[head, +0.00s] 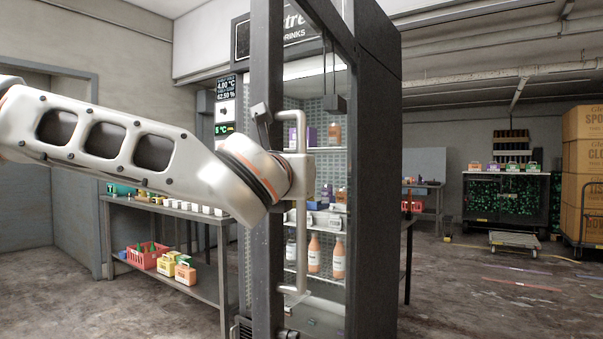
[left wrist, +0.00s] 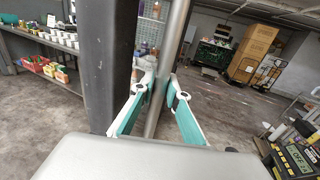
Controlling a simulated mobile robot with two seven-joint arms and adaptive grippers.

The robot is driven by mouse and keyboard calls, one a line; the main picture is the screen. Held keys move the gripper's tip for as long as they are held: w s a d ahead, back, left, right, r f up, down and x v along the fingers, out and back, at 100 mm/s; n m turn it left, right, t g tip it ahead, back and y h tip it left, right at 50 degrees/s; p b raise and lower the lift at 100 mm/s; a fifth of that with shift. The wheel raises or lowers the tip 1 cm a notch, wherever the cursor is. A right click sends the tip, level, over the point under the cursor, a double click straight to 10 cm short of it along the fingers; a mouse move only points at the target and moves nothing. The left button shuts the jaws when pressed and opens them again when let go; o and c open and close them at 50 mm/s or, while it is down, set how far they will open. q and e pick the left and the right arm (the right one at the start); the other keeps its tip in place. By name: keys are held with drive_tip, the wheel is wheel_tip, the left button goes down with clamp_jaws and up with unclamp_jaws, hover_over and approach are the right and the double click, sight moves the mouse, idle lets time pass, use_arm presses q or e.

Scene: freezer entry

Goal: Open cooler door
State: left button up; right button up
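The cooler (head: 377,150) is a tall dark cabinet with a lit interior and a sign on top. Its door (head: 266,60) has a dark grey frame that stands out in front of the sign, so it appears ajar. The handle (head: 301,240) is a pale vertical bar on the door. My left wrist covers part of it, and the fingers are hidden in the head view. In the left wrist view, the fingers of my left gripper (left wrist: 160,82) lie on both sides of the handle (left wrist: 176,35) and appear closed on it. My right gripper is not in view.
A metal shelf table (head: 205,285) with a red crate (head: 143,258) and small cartons stands left of the cooler. Bottles (head: 313,252) sit on the shelves inside. Stacked brown boxes (head: 585,170) stand far right. The floor (head: 470,290) right of the cooler is mostly clear.

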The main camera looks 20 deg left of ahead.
use_arm(q)
drive_tip(key=shift+o, duration=1)
drive_tip(key=shift+s, duration=0.1)
drive_tip(key=s+d, duration=0.2)
drive_tip(key=s, duration=0.9)
drive_tip(key=shift+s, duration=0.35)
drive_tip(key=shift+d, duration=0.1)
